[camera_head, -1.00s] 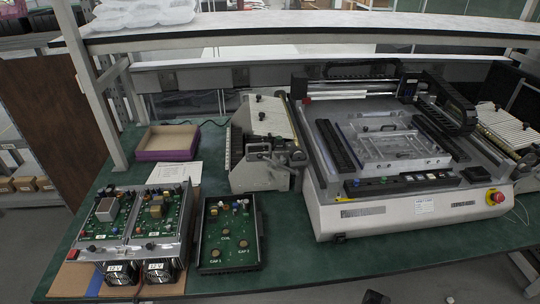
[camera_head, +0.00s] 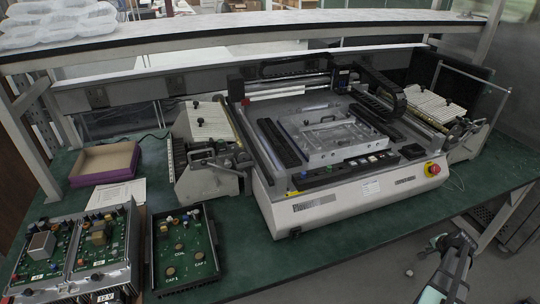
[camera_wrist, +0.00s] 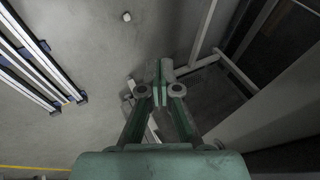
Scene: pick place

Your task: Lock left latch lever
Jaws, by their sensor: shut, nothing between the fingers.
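A silvery metal fixture (camera_head: 345,152) with a raised frame and small fittings sits on the bed of the large white machine (camera_head: 340,204). A left latch lever on it is too small to make out. The fixture is not in the wrist view. In the wrist view, my gripper (camera_wrist: 162,72) has its green fingers together with nothing between them, above grey floor. In the head view, part of my green and dark arm shows at the lower right, in front of the bench edge and apart from the fixture.
A red stop button (camera_head: 433,169) is at the machine's front right. A feeder unit (camera_head: 210,178), purple-edged box (camera_head: 104,176) and circuit board trays (camera_head: 183,250) stand left. A shelf (camera_head: 200,44) spans the back. Metal frame legs (camera_wrist: 236,72) stand near my gripper.

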